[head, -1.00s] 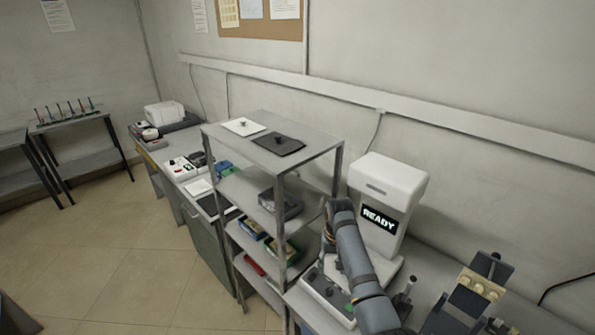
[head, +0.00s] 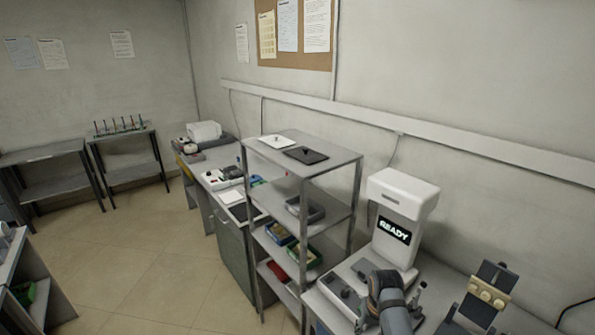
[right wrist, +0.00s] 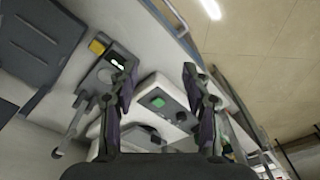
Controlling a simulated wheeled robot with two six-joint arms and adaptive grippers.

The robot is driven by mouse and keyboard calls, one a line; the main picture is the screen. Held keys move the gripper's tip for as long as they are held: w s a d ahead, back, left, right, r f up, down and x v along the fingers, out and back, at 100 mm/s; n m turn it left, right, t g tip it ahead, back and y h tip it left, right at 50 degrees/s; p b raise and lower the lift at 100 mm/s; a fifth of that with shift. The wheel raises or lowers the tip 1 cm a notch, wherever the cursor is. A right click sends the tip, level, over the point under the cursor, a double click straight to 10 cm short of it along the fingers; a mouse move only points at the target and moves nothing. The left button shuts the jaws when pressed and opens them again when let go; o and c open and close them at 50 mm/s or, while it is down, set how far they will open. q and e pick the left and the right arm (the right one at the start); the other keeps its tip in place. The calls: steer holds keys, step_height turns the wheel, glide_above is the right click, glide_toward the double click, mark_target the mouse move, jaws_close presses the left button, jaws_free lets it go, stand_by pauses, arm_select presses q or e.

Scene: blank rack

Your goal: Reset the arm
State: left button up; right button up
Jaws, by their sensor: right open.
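My right arm (head: 388,300) shows at the lower right of the head view, folded low in front of the white machine. My right gripper (right wrist: 157,85) is open in the right wrist view, with its two dark fingers apart and nothing between them. Beyond the fingers is a pale control box with a green button (right wrist: 158,102). My left gripper is not in view.
A white machine with a READY screen (head: 394,231) stands on the right bench. A grey rack (head: 340,159) stands left of it, holding a white plate (head: 276,141), a black plate (head: 306,156) and bins. Floor (head: 140,250) at left is clear.

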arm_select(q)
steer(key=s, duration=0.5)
arm_select(e)
steer(key=s+d+r+n+t, duration=0.1)
steer(key=s+d+r+t, duration=0.15)
steer(key=s, duration=0.85)
steer(key=s+d+r+n+t, duration=0.1)
steer(key=s+r, duration=0.2)
steer(key=s, duration=0.9)
steer(key=s+d+f+g+b, duration=0.1)
steer(key=d+f+b, duration=0.1)
steer(key=f, duration=1.5)
steer(key=s+d+f+g+b, duration=0.1)
steer(key=s+f+b, duration=0.1)
steer(key=f, duration=1.4)
arm_select(q)
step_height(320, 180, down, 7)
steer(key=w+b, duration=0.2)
steer(key=b, duration=0.1)
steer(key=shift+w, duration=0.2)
arm_select(e)
steer(key=s+d+f+g, duration=0.1)
steer(key=s+f, duration=1.6)
steer(key=shift+f+h, duration=0.2)
steer(key=shift+h, duration=0.1)
